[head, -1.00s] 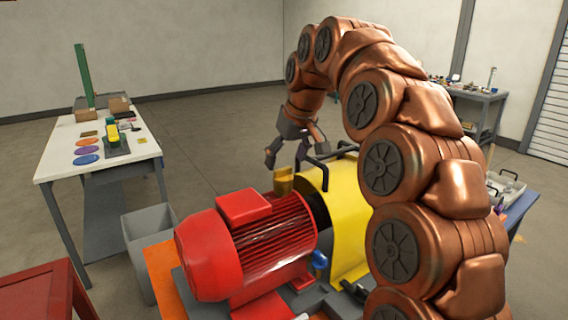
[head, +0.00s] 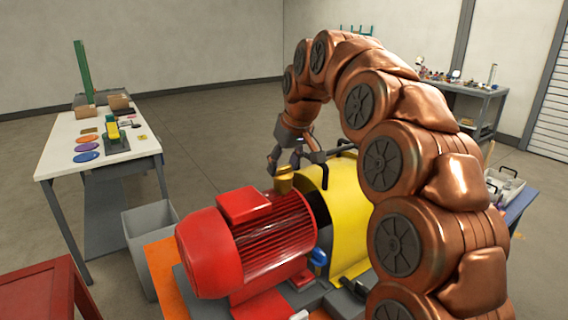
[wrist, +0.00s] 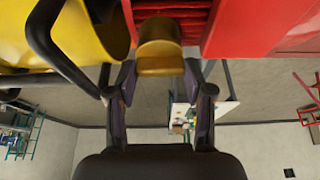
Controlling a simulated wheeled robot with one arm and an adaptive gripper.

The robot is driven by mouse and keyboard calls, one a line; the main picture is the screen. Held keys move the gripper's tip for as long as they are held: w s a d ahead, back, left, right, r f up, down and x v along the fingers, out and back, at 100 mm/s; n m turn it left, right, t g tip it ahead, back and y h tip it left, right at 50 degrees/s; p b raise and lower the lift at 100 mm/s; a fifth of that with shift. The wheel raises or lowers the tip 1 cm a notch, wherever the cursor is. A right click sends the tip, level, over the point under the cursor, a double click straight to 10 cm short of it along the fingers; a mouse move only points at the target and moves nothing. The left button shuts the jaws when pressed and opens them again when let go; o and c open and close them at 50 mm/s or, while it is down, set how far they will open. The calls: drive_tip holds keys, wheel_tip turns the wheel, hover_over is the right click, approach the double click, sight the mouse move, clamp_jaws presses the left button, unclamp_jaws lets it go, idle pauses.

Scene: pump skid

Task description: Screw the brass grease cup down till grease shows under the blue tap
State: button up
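The brass grease cup (head: 284,180) stands on the pump skid between the red motor (head: 245,240) and the yellow guard (head: 348,225). In the wrist view the cup (wrist: 160,45) is just past my fingertips, centred between them. My gripper (head: 284,164) is open above the cup in the head view, and its fingers (wrist: 158,85) are apart in the wrist view. I cannot tell whether a finger touches the cup. The blue tap (head: 318,258) is low beside the motor's right end. Any grease under it is too small to tell.
A black handle (wrist: 60,50) on the yellow guard lies close to my left finger in the wrist view. A white table (head: 60,150) with coloured discs and a grey bin (head: 150,225) stand at the left. A workbench (head: 470,95) stands behind.

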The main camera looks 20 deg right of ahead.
drive_tip(key=c, duration=0.5)
drive_tip(key=shift+c, duration=0.2)
drive_tip(key=m+h+b, duration=0.1)
drive_tip(key=m+b, duration=0.1)
drive_tip(key=m, duration=0.1)
drive_tip(key=shift+f, duration=0.2)
drive_tip(key=m+h+b, duration=0.1)
drive_tip(key=m+b, duration=0.1)
drive_tip(key=m, duration=0.1)
drive_tip(key=shift+a+m+h, duration=0.1)
drive_tip(key=shift+m+h, duration=0.2)
drive_tip(key=m, duration=0.2)
drive_tip(key=m+h, duration=0.1)
drive_tip(key=m, duration=0.1)
drive_tip(key=shift+w+a+r+m+g+h, duration=0.1)
drive_tip(key=shift+r+m+g+h, duration=0.05)
drive_tip(key=shift+m+g+h, duration=0.15)
drive_tip(key=shift+r+m+g+h, duration=0.15)
drive_tip(key=shift+m+g+h, duration=0.15)
drive_tip(key=shift+m, duration=0.8)
drive_tip(key=shift+a+m+g+p, duration=0.1)
drive_tip(key=shift+m+g+p, duration=0.3)
drive_tip(key=shift+m+p, duration=0.65)
drive_tip(key=shift+m+h, duration=0.25)
drive_tip(key=shift+h, duration=0.05)
